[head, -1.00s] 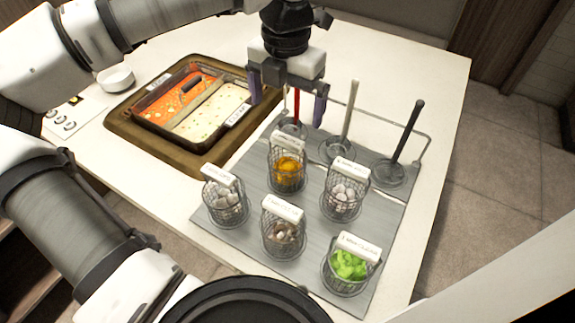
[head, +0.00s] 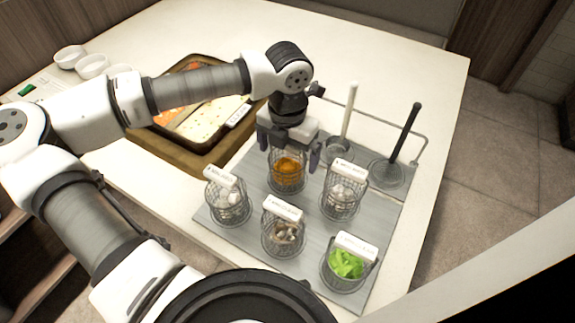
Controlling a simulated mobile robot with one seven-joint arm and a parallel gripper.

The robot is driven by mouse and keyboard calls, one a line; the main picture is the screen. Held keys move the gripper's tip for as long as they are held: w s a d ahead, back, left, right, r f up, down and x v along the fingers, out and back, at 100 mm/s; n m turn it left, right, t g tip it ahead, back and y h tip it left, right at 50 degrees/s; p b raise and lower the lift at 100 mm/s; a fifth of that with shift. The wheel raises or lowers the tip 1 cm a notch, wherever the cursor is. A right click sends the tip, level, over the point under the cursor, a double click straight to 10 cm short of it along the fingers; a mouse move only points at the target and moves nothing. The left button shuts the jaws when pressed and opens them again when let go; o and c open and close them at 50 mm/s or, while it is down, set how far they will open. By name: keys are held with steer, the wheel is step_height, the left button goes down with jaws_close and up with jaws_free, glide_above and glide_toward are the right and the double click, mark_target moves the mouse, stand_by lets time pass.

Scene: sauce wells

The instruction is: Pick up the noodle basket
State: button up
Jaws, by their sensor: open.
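A wire basket with orange-yellow contents (head: 286,172), which look like noodles, stands upright on the grey board (head: 385,225) in its back row. My gripper (head: 288,151) points down directly over this basket. Its two fingers are apart, one at the left and one at the right of the basket's top. It holds nothing that I can see. The gripper body hides the basket's label and upper rim. I cannot tell whether the fingers touch the basket.
Close by stand baskets with pale balls (head: 341,197), whitish pieces (head: 228,204), brown pieces (head: 282,236) and green leaves (head: 346,264). Bare counter (head: 400,70) shows at the back.

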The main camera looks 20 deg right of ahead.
steer(key=c, duration=1.1)
step_height(320, 180, up, 20)
steer(key=shift+b, duration=0.8)
